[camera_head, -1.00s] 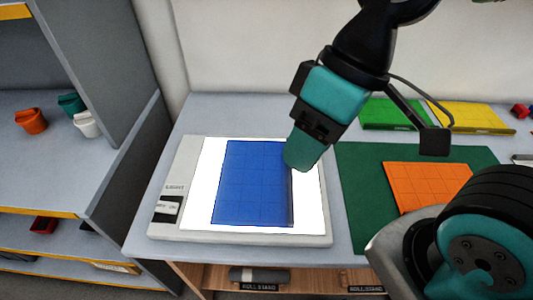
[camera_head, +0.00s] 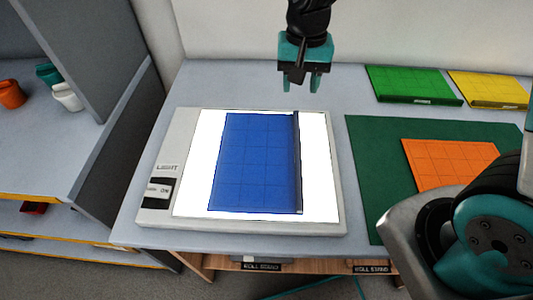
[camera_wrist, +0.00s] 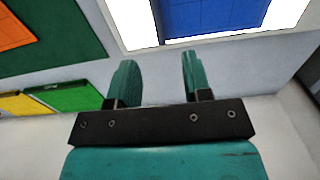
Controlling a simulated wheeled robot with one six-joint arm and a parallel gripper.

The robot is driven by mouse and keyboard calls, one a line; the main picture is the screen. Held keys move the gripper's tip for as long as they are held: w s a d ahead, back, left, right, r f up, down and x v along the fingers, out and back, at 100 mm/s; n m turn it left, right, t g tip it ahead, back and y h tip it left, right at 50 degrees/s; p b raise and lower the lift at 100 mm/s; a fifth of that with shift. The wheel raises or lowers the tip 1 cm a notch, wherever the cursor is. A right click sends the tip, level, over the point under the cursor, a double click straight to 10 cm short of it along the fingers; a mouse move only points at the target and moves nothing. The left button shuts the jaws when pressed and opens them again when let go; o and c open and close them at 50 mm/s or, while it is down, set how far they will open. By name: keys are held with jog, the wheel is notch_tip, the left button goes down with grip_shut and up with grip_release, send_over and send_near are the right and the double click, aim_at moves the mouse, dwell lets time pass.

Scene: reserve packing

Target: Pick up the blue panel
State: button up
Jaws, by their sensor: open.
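The blue panel (camera_head: 255,165) lies flat on the lit white light box (camera_head: 157,215) in the head view, with a darker raised edge along its right side. Part of the blue panel (camera_wrist: 212,15) also shows at the top of the wrist view. My gripper (camera_head: 301,85) is behind the light box, above the back of the table, pointing down. Its two fingers (camera_wrist: 155,82) are apart with nothing between them. The gripper is clear of the panel.
An orange panel (camera_head: 450,164) lies on a green mat (camera_head: 370,150) to the right. A green panel (camera_head: 412,84) and a yellow panel (camera_head: 490,88) lie at the back right. Shelves with small orange, teal and white cups (camera_head: 67,97) stand at left.

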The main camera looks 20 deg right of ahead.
send_over(297, 126)
jog(key=f, duration=0.6)
jog(key=shift+w+a+f+p, duration=0.15)
jog(key=shift+w+f+p, duration=0.05)
jog(key=shift+f+p, duration=0.2)
jog(key=f, duration=0.2)
jog(key=f+p, duration=0.1)
jog(key=f, duration=0.1)
jog(key=shift+s+f, duration=0.1)
jog(key=shift+s, duration=0.2)
jog(key=shift+f, duration=0.55)
grip_shut()
